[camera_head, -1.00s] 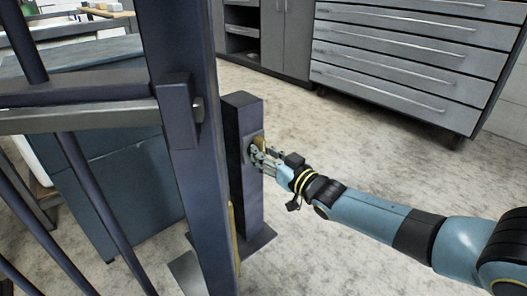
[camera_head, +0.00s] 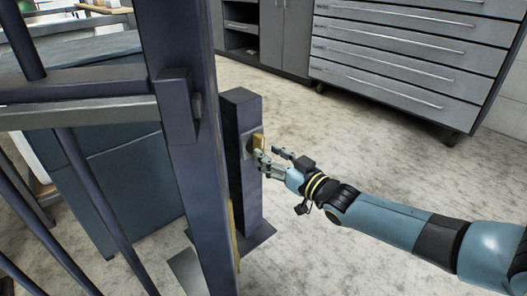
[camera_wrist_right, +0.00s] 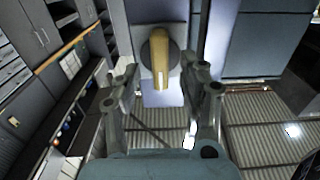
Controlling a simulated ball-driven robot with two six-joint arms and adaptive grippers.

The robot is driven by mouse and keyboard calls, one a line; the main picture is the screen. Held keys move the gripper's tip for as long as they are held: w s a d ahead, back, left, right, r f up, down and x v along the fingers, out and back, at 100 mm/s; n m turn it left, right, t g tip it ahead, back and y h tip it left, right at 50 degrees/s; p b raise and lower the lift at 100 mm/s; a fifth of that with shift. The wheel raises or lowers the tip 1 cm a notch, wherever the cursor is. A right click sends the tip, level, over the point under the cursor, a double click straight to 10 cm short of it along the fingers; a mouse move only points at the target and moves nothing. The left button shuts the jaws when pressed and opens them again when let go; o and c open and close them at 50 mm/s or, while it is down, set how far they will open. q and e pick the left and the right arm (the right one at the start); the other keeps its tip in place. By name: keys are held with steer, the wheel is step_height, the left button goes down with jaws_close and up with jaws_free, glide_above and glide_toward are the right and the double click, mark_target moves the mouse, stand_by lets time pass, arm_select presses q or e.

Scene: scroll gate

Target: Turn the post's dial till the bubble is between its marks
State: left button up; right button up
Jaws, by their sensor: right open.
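The dark post (camera_head: 240,185) stands upright on a flat foot beside the gate. A brass-coloured dial handle (camera_head: 258,141) sits on a plate on the post's right-hand face. In the right wrist view the dial handle (camera_wrist_right: 161,58) stands nearly upright, on a grey round base and a pale plate. My right gripper (camera_head: 268,154) is open just in front of the dial; its fingers (camera_wrist_right: 166,82) show on both sides of the handle, apart from it. I cannot make out a bubble or its marks. My left gripper is out of view.
The gate's thick upright (camera_head: 190,130) and slanting bars fill the left, close beside the post. A blue-grey cabinet (camera_head: 115,170) stands behind the bars. A drawer unit (camera_head: 400,60) is at the back right. The pale floor (camera_head: 390,150) right of the post is clear.

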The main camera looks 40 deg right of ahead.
steer(key=s, duration=0.8)
steer(key=shift+s+d, duration=0.35)
steer(key=shift+s, duration=0.05)
